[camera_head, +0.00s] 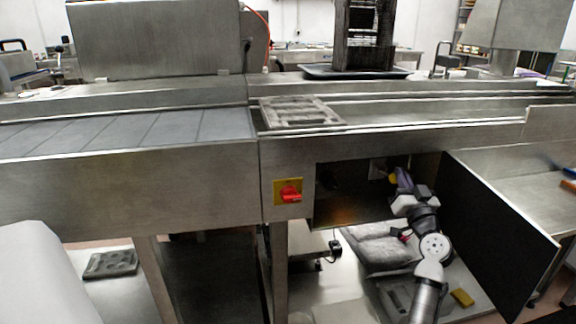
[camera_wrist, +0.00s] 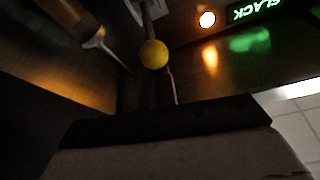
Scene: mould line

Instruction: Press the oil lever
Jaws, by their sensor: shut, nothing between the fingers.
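The oil lever shows in the wrist view as a round yellow knob (camera_wrist: 153,54) on a grey rod that runs up to the top edge. My gripper (camera_wrist: 160,78) is shut and empty, its narrow fingertips just below the knob in the picture. I cannot tell whether they touch it. In the head view my gripper (camera_head: 394,176) reaches into the open cabinet (camera_head: 335,210) under the line. A small yellow patch by its tip there may be the knob. The rest of the lever is hidden or too dark to see.
A lit green "SLACK" sign (camera_wrist: 257,10) and a round white light (camera_wrist: 207,19) shine beside the lever. The open black door (camera_head: 497,230) stands right of my arm. A red switch (camera_head: 290,193) sits left of the opening.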

